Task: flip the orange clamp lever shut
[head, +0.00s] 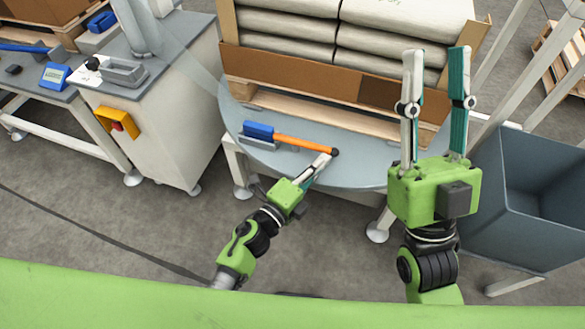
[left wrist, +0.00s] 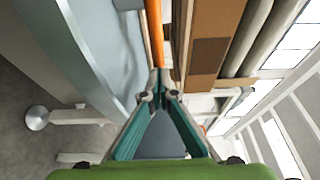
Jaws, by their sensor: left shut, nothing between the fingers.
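The orange clamp lever (head: 300,142) lies across the round grey table in the head view. The lever also shows in the left wrist view (left wrist: 155,35), running toward the shut fingertips (left wrist: 158,78). Whether the tips touch it I cannot tell. My right gripper (head: 437,52) is raised with its fingers apart and empty.
Pale sacks (head: 290,25) stand on a wooden pallet with a brown cardboard edge (head: 300,75), just behind the lever. A grey bin (head: 530,200) is at the right. A grey cabinet (head: 165,130) with a yellow and red switch box (head: 117,124) is at the left.

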